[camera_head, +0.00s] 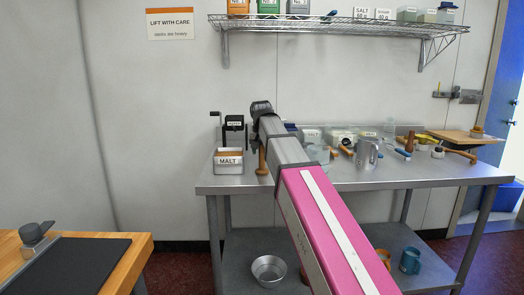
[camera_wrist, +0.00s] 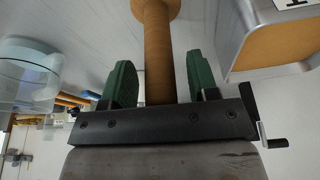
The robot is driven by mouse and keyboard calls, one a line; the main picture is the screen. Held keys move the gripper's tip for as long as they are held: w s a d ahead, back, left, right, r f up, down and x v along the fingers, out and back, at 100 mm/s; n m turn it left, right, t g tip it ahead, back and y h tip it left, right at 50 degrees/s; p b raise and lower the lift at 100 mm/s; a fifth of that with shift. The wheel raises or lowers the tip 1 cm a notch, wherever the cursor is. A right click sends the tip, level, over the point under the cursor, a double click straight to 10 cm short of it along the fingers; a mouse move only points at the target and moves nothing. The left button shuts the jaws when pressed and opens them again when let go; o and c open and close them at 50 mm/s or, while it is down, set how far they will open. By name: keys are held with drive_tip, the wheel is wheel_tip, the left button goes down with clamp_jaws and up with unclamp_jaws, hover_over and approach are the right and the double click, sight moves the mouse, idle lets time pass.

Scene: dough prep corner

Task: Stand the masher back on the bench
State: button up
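The masher (camera_head: 262,161) is a turned wooden piece with a wider foot. It looks upright on the steel bench (camera_head: 350,179), just right of the MALT tin (camera_head: 229,168). In the wrist view, which looks upside down, its shaft (camera_wrist: 158,55) runs between the two green fingers of my gripper (camera_wrist: 160,84). The fingers are apart, with a gap showing on each side of the shaft, so my gripper is open around it. In the head view my arm hides the fingers and the upper part of the masher.
The MALT tin (camera_wrist: 270,45) is close beside one finger in the wrist view, and a clear container (camera_wrist: 30,75) is on the other side. A metal jug (camera_head: 367,154) and several tools stand right on the bench.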

drive_tip(key=shift+r, duration=0.1)
drive_tip(key=v, duration=1.2)
